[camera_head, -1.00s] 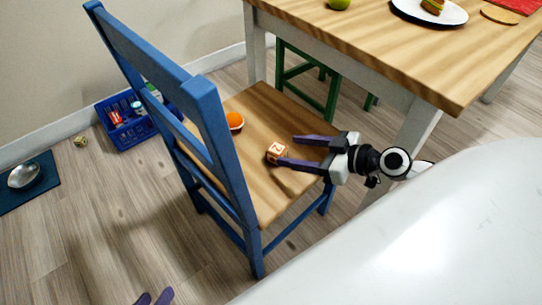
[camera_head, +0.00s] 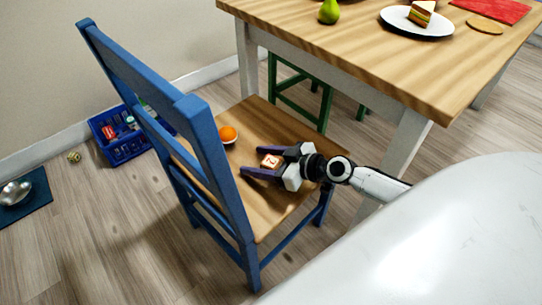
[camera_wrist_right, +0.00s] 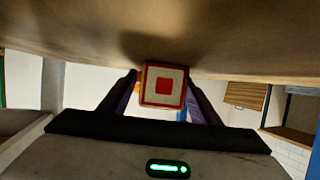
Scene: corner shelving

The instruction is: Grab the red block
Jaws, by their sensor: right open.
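The red block (camera_head: 270,161), a small cube with pale and red faces, sits on the wooden seat of the blue chair (camera_head: 203,135). My right gripper (camera_head: 253,161) is open, its two purple fingers lying either side of the block. In the right wrist view the block (camera_wrist_right: 164,85) shows a red square in a pale face with a red border, between the fingers (camera_wrist_right: 164,78). I cannot tell whether either finger touches it. My left gripper is not in view.
The chair's blue backrest rises at the left. A wooden table (camera_head: 350,55) stands behind, and a white surface (camera_head: 450,240) fills the lower right.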

